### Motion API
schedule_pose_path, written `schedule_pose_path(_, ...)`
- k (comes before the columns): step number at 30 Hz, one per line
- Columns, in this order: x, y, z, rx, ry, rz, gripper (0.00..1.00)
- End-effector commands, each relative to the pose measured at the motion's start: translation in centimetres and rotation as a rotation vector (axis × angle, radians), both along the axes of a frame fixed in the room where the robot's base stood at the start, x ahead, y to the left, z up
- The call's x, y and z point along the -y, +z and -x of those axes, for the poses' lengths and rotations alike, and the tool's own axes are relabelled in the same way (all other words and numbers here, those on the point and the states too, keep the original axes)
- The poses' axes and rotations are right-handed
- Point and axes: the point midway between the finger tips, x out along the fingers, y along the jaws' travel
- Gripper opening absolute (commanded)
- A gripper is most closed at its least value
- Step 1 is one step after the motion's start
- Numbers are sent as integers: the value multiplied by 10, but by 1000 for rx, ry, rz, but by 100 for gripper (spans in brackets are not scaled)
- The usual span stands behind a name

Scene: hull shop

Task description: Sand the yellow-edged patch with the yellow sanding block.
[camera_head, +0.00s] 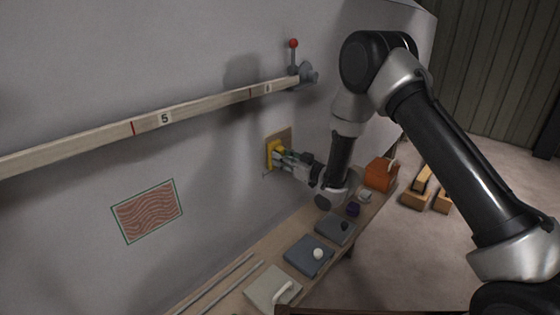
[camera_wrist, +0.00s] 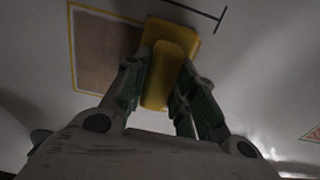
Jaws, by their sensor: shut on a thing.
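The yellow sanding block (camera_head: 272,154) is in my gripper (camera_head: 283,157), against or very close to the grey hull wall. In the wrist view, my gripper's two fingers (camera_wrist: 160,95) close on the yellow block (camera_wrist: 170,60) from both sides. The yellow-edged patch (camera_head: 283,136), a brown rectangle, is on the wall behind the block. In the wrist view the patch (camera_wrist: 105,50) lies to the left, and the block covers its right edge. I cannot tell whether the block touches the wall.
A green-edged patch (camera_head: 147,211) with wavy lines is at left on the hull wall (camera_head: 80,130). A wooden batten (camera_head: 200,107) runs above. Timber blocks (camera_head: 418,198) lie on the floor at right.

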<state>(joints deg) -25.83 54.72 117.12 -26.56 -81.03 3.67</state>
Motion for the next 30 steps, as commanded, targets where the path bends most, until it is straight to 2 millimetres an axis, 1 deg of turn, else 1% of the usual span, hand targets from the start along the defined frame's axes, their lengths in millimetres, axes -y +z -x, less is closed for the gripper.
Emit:
schedule_pose_path(6,13,2,-17,5,-2,-1,5)
schedule_pose_path(14,19,2,-25,5,-2,-1,5)
schedule_pose_path(21,32,1,-41,4,-2,-2,5)
schedule_pose_path(30,41,1,-52,5,-2,-1,5)
